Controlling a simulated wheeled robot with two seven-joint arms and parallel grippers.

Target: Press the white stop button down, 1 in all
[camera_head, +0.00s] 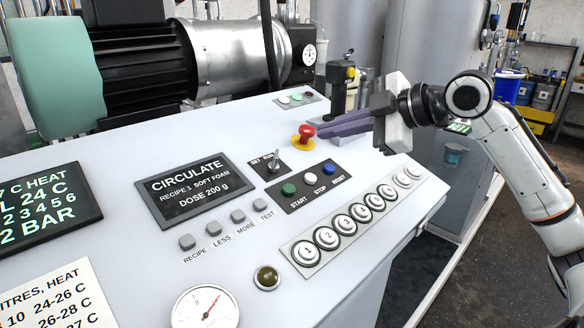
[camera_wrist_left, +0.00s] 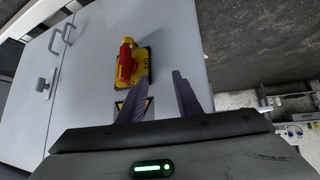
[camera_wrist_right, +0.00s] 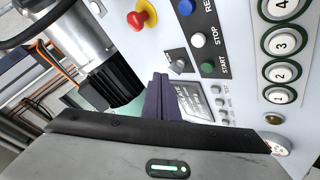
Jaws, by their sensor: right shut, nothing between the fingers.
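The white stop button (camera_head: 309,178) sits in the middle of a dark three-button plate on the sloped panel, between the green START button (camera_head: 289,189) and the blue RESET button (camera_head: 328,168). It also shows in the right wrist view (camera_wrist_right: 198,40). My right gripper (camera_head: 320,131) is shut and empty, its purple fingers above the panel, beyond the stop button and close to the red knob in the picture. It does not appear to touch the stop button. My left gripper (camera_wrist_left: 160,92) shows only in its wrist view, with its fingers apart and nothing between them.
A red mushroom knob on a yellow base (camera_head: 303,135) and a set switch (camera_head: 272,160) lie near the stop button. Numbered buttons (camera_head: 345,225) line the panel's right. A display (camera_head: 185,187) is at left. A red and yellow handle (camera_wrist_left: 126,62) faces the left wrist.

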